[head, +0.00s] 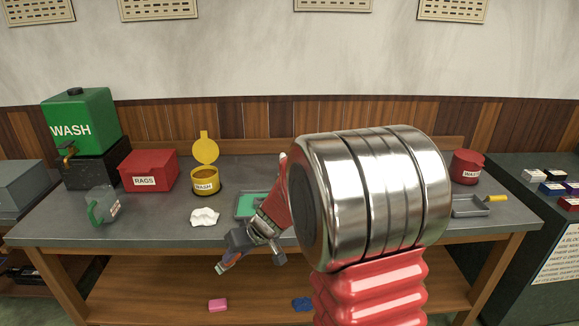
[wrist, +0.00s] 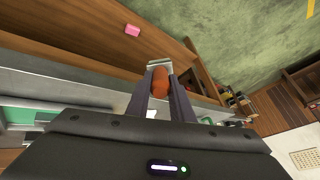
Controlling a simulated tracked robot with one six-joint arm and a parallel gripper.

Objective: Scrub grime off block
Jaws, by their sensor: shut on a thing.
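My gripper (head: 224,266) hangs in front of the bench's front edge, pointing down and left in the head view. In the wrist view its fingers (wrist: 160,72) are shut on an orange-brown rounded thing (wrist: 160,82); a pale piece shows at the fingertips, and I cannot tell what the held thing is. Several small blocks (head: 553,188) in white, blue, purple and red sit on the right-hand dark table. I cannot tell which block is grimy. A shallow tray (head: 243,212) with teal inside lies on the bench, partly hidden by my arm.
On the bench (head: 130,230) are a green WASH tank (head: 85,118), red RAGS box (head: 150,169), open yellow WASH tin (head: 205,185), clear jug (head: 101,205), white rag (head: 204,216), red can (head: 467,166) and grey tray (head: 470,208). A pink thing (head: 218,305) and blue thing (head: 302,304) lie on the lower shelf.

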